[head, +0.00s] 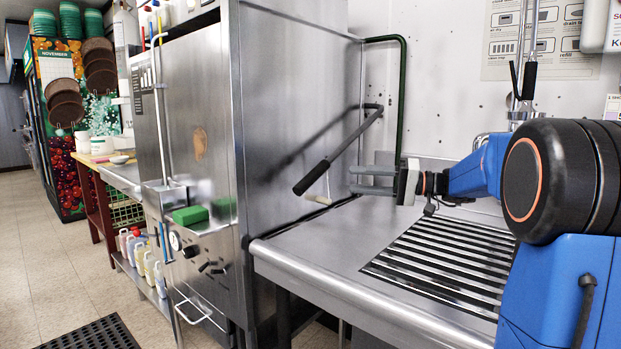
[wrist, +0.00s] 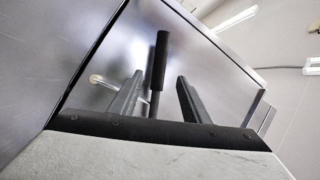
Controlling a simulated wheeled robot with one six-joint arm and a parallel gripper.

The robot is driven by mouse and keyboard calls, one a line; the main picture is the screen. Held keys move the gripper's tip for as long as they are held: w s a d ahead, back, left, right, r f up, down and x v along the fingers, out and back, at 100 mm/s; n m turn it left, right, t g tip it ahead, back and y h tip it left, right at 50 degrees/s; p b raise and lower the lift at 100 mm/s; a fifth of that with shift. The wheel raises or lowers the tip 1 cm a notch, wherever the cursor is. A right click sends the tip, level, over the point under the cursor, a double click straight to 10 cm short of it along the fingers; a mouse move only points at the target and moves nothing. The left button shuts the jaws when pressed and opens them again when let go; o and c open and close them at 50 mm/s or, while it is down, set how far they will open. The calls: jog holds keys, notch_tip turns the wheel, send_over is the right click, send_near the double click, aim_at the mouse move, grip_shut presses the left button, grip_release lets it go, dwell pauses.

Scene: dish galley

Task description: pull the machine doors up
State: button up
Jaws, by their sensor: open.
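The steel dish machine (head: 297,80) stands left of the counter, and its door panels look down. Its door lever is a bent bar on the right side, sloping down to a black grip (head: 312,178). My gripper (head: 352,181) is open and empty, to the right of the black grip and apart from it, fingers pointing left. In the wrist view the black grip (wrist: 159,62) appears between the two grey fingers (wrist: 160,90), beyond or near their tips; the exact distance is hard to tell.
A steel counter (head: 310,268) with a slotted drain grate (head: 445,262) lies below my gripper. A dark green pipe (head: 402,95) runs up the wall behind it. A green sponge (head: 190,215) rests on a ledge at the machine's front.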

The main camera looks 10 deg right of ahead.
aim_at(318, 178)
jog(key=x, duration=1.4)
jog(key=shift+c, duration=0.6)
jog(key=shift+a, duration=0.1)
grip_shut()
